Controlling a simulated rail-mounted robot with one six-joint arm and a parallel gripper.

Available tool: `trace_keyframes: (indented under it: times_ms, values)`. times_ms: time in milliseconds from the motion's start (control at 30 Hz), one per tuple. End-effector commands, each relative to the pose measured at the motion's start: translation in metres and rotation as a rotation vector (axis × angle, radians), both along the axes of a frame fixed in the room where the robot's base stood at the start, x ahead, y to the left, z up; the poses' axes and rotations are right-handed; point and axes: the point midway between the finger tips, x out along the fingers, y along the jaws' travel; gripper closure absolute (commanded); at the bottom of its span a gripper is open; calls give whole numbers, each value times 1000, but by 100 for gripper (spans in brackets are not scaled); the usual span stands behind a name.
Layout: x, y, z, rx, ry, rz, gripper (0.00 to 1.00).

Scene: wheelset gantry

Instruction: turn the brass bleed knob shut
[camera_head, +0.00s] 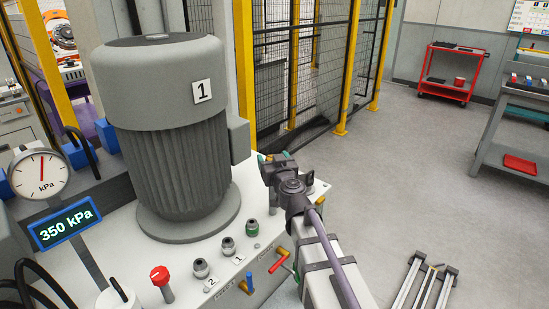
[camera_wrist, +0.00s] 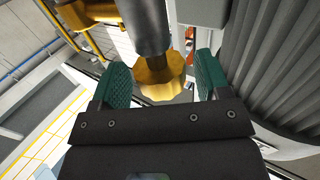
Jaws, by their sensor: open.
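The brass bleed knob (camera_wrist: 158,78) shows in the wrist view, scalloped at its rim, below a dark grey cylindrical part. My gripper (camera_wrist: 163,82) has its two green finger pads apart, one on each side of the knob. Gaps show between the pads and the knob, and I see no contact. In the head view my gripper (camera_head: 266,163) is at the right rear edge of the white pump base, right of the big grey motor. I cannot make out the knob clearly there, as my gripper and wrist cover that area.
The grey motor (camera_head: 170,120) marked 1 stands close left of my gripper. A gauge (camera_head: 39,174) and a display (camera_head: 65,224) reading 350 kPa are at left. A red button (camera_head: 161,279) and red-handled valve (camera_head: 279,258) are on the front. Yellow-posted fencing (camera_head: 300,60) stands behind.

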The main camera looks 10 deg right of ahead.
Motion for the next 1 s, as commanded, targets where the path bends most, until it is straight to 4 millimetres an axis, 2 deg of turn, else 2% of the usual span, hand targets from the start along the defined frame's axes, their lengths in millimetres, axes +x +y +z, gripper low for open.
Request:
trace_keyframes:
  times_ms: [267, 767, 1000]
  values:
    - [3, 1, 0, 0, 0, 0, 31]
    - [3, 1, 0, 0, 0, 0, 79]
    - [3, 1, 0, 0, 0, 16, 80]
